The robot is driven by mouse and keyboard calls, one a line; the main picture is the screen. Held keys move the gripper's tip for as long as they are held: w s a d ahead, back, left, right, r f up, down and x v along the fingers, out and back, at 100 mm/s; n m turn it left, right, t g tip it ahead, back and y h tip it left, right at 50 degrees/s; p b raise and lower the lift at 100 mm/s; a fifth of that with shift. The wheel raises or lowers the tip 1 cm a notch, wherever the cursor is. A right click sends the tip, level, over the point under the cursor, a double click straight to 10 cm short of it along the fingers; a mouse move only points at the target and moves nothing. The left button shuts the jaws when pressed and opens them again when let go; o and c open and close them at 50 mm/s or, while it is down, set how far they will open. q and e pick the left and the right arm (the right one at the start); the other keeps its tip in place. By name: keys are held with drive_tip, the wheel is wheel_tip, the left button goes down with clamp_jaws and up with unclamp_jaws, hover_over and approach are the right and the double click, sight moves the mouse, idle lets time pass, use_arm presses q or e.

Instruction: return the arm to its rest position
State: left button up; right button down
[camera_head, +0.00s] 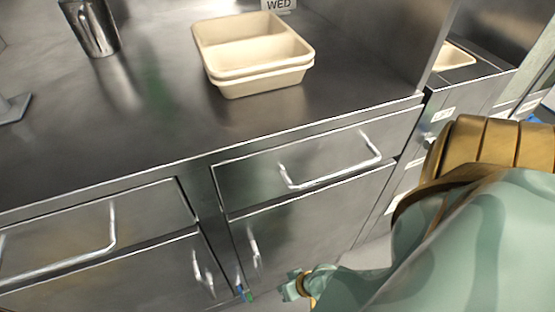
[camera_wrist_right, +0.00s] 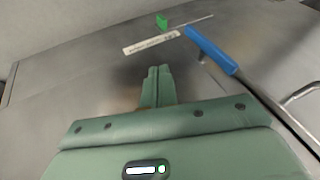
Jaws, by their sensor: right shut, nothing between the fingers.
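My right gripper (camera_wrist_right: 157,72) shows in the right wrist view with its two green fingers together and nothing between them. In the head view my right arm (camera_head: 470,235) fills the lower right, green with gold bands. Its narrow far part (camera_head: 320,283) reaches left, low in front of the steel cabinet. The arm is clear of the counter top and of the containers on it. My left gripper is not in view.
Stacked beige containers (camera_head: 255,78) and a metal pitcher (camera_head: 95,28) stand on the steel counter (camera_head: 150,125). Drawer handles (camera_head: 335,172) stick out below it. The right wrist view shows a blue handle (camera_wrist_right: 212,48) and a small green piece (camera_wrist_right: 162,22) near my fingers.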

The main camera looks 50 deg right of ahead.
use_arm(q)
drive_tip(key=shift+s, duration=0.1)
